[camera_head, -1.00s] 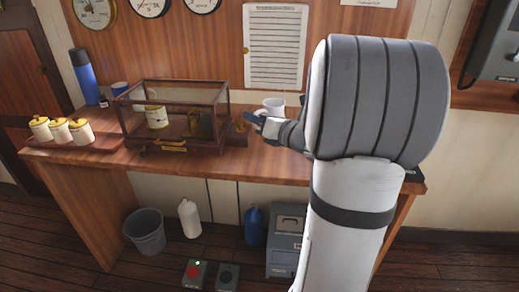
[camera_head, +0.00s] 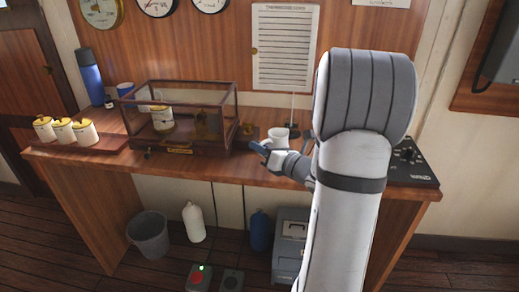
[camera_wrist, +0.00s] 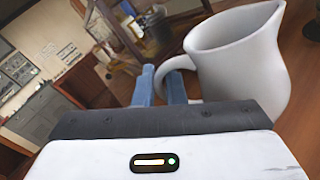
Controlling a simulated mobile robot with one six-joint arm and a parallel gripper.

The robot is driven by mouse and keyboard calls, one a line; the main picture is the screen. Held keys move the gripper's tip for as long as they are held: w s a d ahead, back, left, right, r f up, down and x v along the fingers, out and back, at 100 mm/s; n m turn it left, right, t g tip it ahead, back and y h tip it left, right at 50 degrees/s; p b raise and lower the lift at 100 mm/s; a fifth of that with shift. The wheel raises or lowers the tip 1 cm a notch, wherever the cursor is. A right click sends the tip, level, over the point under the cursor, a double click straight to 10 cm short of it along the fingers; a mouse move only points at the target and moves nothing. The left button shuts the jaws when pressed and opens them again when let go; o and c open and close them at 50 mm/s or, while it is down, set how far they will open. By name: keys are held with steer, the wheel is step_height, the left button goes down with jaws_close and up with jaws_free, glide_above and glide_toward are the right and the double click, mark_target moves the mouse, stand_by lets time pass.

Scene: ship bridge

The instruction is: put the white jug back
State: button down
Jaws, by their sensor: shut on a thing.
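The white jug (camera_head: 278,138) is at the desk top, right of the glass display case. My gripper (camera_head: 262,149) is at its left front side. In the wrist view the jug (camera_wrist: 240,55) fills the upper right, upright but tilted in the picture. Its handle reaches the blue fingers of my gripper (camera_wrist: 160,84), which are shut on it. Whether the jug's base touches the desk (camera_head: 225,170) cannot be told. My forearm hides part of the desk to the right.
The glass case (camera_head: 180,150) with a yellow-white tin inside stands left of the jug. A small brass item (camera_head: 247,129) is between them. A thin stand (camera_head: 293,130) is close behind the jug. A black control box (camera_head: 412,165) sits at the right end. Several lidded canisters (camera_head: 60,130) stand far left.

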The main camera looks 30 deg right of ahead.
steer(key=shift+r, duration=0.1)
steer(key=c, duration=1.5)
jaws_free()
